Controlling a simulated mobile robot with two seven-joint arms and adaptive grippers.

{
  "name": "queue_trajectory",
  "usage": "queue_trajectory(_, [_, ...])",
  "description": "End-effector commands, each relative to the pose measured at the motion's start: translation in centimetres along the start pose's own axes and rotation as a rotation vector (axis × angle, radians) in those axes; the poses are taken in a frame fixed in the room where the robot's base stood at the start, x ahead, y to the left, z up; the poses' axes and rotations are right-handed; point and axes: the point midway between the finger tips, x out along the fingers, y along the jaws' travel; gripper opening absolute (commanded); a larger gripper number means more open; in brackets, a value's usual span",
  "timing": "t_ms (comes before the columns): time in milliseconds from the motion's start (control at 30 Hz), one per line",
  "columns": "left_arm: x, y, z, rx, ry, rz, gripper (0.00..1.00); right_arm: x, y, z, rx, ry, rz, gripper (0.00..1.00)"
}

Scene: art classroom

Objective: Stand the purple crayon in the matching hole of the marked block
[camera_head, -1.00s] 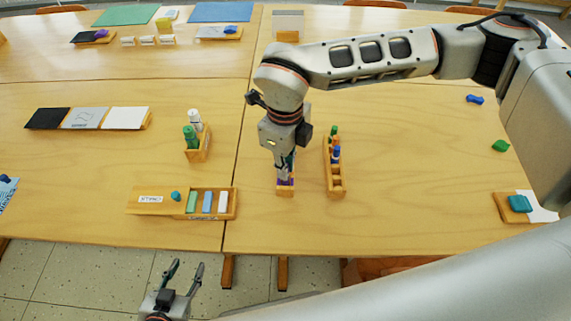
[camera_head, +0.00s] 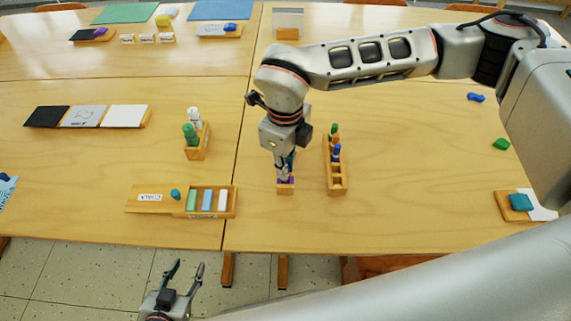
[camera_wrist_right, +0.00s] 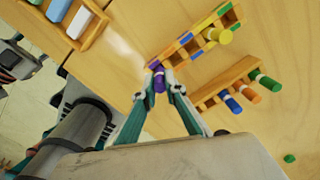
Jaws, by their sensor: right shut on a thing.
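My right gripper (camera_head: 284,176) points down over the near end of the marked block (camera_head: 285,191). It is shut on the purple crayon (camera_wrist_right: 159,82), which also shows as a bit of purple in the head view. In the right wrist view the crayon is at the end of the marked block (camera_wrist_right: 185,45), by the purple mark; I cannot tell how far it is in the hole. The block has coloured marks on its side, and a yellow crayon (camera_wrist_right: 218,36) stands in it. My left gripper (camera_head: 187,270) is open and empty, below the table's front edge.
Just right of the marked block is a wooden rack (camera_head: 337,187) with blue, orange and green crayons. Left are a box (camera_head: 197,153) with bottles and a chalk tray (camera_head: 150,211).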

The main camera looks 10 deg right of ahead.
Motion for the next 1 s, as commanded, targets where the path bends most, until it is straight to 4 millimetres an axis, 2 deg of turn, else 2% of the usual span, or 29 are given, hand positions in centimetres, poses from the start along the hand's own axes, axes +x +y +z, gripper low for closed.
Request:
queue_trajectory(633, [0.04, 0.02, 0.05, 0.0, 0.001, 0.0, 0.4, 0.47, 0.01, -0.02, 0.0, 0.0, 0.0, 0.0])
queue_trajectory(667, [0.03, 0.02, 0.04, 0.0, 0.001, 0.0, 0.4, 0.47, 0.01, -0.02, 0.0, 0.0, 0.0, 0.19])
queue_trajectory(700, [0.03, 0.02, 0.03, -0.001, 0.001, 0.0, 0.4, 0.47, 0.01, -0.02, 0.0, 0.0, 0.0, 0.29])
queue_trajectory(1000, [0.03, 0.02, 0.01, 0.0, 0.001, 0.0, 0.4, 0.47, 0.01, -0.02, 0.0, 0.0, 0.0, 0.3])
